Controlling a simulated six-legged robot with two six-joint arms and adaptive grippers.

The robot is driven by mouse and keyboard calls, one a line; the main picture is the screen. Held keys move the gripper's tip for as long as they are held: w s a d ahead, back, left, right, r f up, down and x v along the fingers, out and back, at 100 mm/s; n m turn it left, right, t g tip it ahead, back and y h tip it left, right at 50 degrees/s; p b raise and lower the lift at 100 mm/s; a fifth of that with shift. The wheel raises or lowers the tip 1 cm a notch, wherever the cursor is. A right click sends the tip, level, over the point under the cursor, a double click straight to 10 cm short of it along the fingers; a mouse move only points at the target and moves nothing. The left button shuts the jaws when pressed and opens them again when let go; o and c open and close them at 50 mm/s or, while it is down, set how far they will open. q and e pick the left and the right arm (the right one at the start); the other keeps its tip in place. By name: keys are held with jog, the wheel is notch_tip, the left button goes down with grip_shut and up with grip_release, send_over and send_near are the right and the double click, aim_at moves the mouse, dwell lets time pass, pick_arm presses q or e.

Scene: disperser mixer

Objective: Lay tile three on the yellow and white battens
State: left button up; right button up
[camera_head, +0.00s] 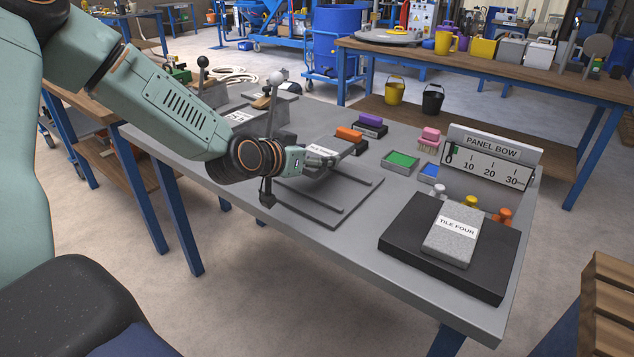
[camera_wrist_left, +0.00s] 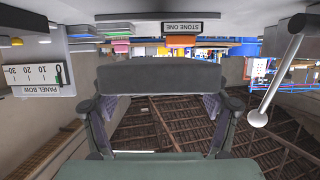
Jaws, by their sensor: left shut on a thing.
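My left gripper (camera_head: 328,160) is shut on a grey tile (camera_head: 320,149) with a white label; the label's number is too small to read. In the left wrist view a grey slab (camera_wrist_left: 160,75) spans between the fingers. The tile is over the far part of a dark flat board (camera_head: 335,213), which has thin grey bars (camera_head: 312,194) along it. Whether the tile touches the bars cannot be told. No yellow or white colour shows on these bars. The tile labelled TILE FOUR (camera_head: 451,236) lies on a black slab (camera_head: 407,242) at right. My right gripper is not in view.
White, yellow and orange knobs (camera_head: 471,202) stand behind the black slab. A PANEL BOW gauge (camera_head: 490,160) stands at the bench's right edge. Orange and purple blocks (camera_head: 370,120), a green tray (camera_head: 401,160) and a pink brush (camera_head: 429,138) lie behind. A lever with a round knob (camera_head: 276,78) rises beside my arm.

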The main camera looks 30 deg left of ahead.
aim_at(315, 189)
pick_arm(q)
jog(key=shift+d+f+b, duration=0.25)
jog(key=shift+f+b, duration=0.1)
jog(key=shift+f, duration=0.6)
notch_tip(315, 189, down, 3)
jog(key=shift+a+f+b, duration=0.1)
jog(key=shift+a+b, duration=0.05)
jog(key=shift+b, duration=0.7)
jog(key=shift+w+f, duration=0.1)
jog(key=shift+f, duration=0.05)
jog(key=o, duration=1.7)
jog(key=shift+c, duration=0.2)
